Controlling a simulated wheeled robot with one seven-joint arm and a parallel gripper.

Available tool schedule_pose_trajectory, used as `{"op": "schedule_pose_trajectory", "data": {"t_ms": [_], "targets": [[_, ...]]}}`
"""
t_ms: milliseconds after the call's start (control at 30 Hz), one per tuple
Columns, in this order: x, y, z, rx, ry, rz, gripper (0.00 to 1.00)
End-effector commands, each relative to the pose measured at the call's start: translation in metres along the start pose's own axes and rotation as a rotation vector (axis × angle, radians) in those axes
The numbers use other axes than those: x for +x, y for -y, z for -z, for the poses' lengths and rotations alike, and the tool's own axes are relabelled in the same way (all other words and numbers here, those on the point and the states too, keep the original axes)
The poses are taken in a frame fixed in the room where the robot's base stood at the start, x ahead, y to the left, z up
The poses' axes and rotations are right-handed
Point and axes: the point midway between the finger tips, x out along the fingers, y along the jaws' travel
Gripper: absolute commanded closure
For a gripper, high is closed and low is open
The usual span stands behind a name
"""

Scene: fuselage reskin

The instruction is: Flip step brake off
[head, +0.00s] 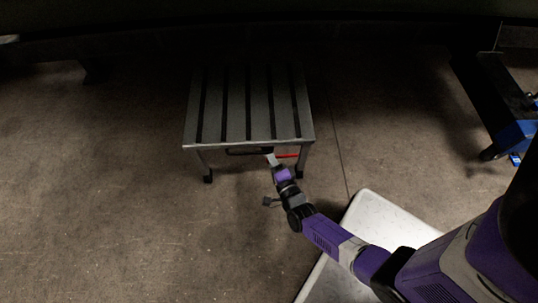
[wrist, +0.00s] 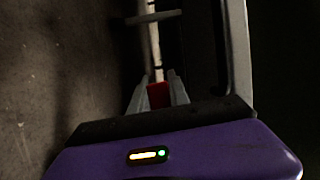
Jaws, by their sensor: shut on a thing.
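The step (head: 248,105) is a low grey slatted platform on short legs, standing on the floor in the head view. A red brake bar (head: 287,155) shows under its front edge at the right. My gripper (head: 270,160) reaches in at that front edge, beside the red bar. In the wrist view my gripper (wrist: 158,92) has its two fingers on either side of a red piece of the brake (wrist: 158,95), shut on it. A pale rod (wrist: 155,50) runs on beyond the fingers. The far end of the brake is hidden in the dark.
A white panel (head: 350,270) lies below my arm, in front of the step. A dark stand with a blue part (head: 516,134) is at the right. A dark overhang spans the back. The floor (head: 90,200) left of the step is clear.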

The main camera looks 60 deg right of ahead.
Motion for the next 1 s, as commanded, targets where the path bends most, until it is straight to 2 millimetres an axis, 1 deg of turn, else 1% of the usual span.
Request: {"op": "schedule_pose_trajectory", "data": {"t_ms": [300,767,800,900,1000], "targets": [[-0.001,0.0079,0.0015,0.085,-0.002,0.035,1.0],[-0.001,0.0095,0.0021,0.098,-0.004,0.04,1.0],[-0.001,0.0095,0.0021,0.097,-0.004,0.04,0.73],[-0.0008,0.0095,0.0018,0.097,-0.003,0.04,0.56],[-0.0006,0.0095,0.0015,0.096,-0.002,0.04,0.56]]}}
